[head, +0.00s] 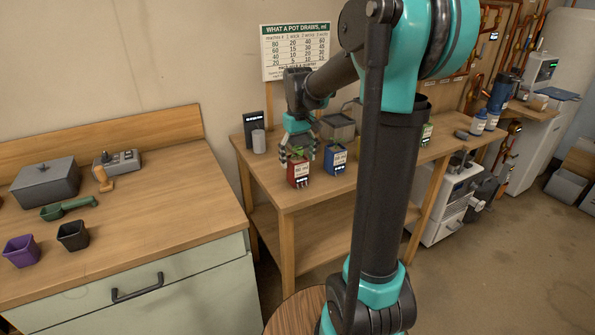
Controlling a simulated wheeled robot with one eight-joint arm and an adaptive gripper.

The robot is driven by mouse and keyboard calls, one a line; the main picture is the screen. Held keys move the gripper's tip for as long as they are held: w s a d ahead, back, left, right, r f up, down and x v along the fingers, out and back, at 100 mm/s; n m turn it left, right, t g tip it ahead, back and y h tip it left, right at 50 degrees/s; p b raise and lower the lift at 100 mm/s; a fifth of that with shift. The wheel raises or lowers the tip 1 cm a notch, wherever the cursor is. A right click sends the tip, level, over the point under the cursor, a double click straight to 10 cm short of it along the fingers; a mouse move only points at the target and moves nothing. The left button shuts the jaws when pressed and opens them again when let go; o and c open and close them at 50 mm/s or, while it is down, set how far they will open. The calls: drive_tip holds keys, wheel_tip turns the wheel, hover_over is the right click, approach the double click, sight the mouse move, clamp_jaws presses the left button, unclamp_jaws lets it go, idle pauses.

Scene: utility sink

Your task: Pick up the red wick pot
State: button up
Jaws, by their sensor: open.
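The red wick pot (299,180) stands on the wooden table, near its front edge. It has a pale label on its front. My gripper (297,157) is open and sits right over the pot, with fingers near its upper rim. I cannot tell from this view whether the fingers touch the pot. The gripper covers part of the pot's top. A blue pot (335,160) stands close to the right of the red one.
A grey box (338,128), a grey cylinder (258,141) and a dark upright panel (254,126) stand behind. A green pot (427,133) is further right. On the left counter are purple (21,251) and black (73,236) pots. My arm hides part of the table.

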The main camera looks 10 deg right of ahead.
sight(297, 170)
drive_tip(key=shift+a+f, duration=0.15)
drive_tip(key=shift+f, duration=2.5)
drive_tip(key=shift+c, duration=0.4)
drive_tip(key=c, duration=1.3)
drive_tip(key=shift+r, duration=0.1)
drive_tip(key=shift+c, duration=0.2)
